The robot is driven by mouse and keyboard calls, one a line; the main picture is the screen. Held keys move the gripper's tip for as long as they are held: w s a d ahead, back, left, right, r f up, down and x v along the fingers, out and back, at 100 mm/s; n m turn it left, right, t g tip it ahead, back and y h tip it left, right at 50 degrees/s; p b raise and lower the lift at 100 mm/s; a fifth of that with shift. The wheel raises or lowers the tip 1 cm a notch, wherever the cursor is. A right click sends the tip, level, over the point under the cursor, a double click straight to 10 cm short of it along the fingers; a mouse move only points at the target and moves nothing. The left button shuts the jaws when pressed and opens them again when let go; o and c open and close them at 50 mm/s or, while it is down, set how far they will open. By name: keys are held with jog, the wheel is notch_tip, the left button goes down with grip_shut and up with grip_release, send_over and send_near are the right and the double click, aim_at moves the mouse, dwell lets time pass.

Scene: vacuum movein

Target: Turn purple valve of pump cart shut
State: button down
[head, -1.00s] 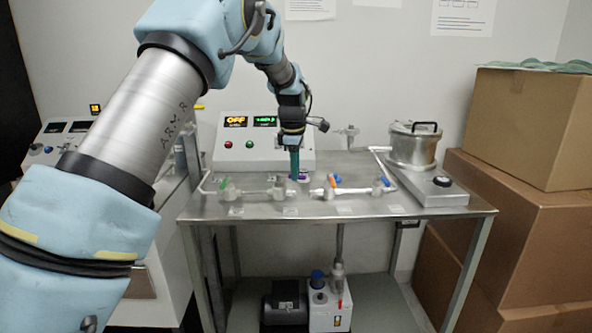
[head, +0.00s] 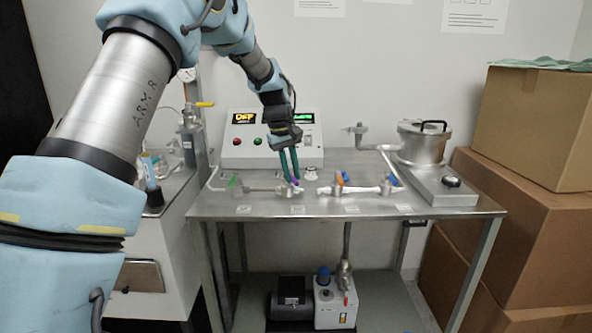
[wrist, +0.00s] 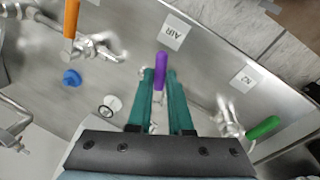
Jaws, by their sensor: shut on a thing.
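The purple valve handle (head: 297,182) is on the pipe line along the front of the steel cart top. In the wrist view the purple handle (wrist: 161,68) sits between the tips of my two green fingers and sticks out past them, towards the AIR label (wrist: 173,30). My gripper (head: 291,177) comes down on it from above, tilted, and is shut on it. The fingers hide part of the handle and the valve body below it.
A green-handled valve (head: 233,182) is to the left, an orange-handled valve (head: 339,179) and a blue-handled valve (head: 392,180) to the right. A control box (head: 245,150) stands behind, a metal pot (head: 422,148) at the back right. Cardboard boxes (head: 480,200) stand right of the cart.

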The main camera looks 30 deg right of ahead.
jog(key=shift+w+a+m+g+p, duration=0.25)
jog(key=shift+a+m, duration=0.2)
jog(key=shift+m, duration=0.65)
jog(key=shift+w+a+m+g+p, duration=0.1)
jog(key=shift+a+m+p, duration=0.3)
jog(key=shift+m, duration=0.7)
jog(key=shift+a, duration=0.1)
jog(key=c, duration=0.8)
grip_release()
jog(key=shift+c, duration=0.2)
jog(key=shift+r, duration=0.1)
jog(key=b+v, duration=0.2)
jog(key=v, duration=0.8)
jog(key=shift+r, duration=0.3)
jog(key=shift+w+a, duration=0.1)
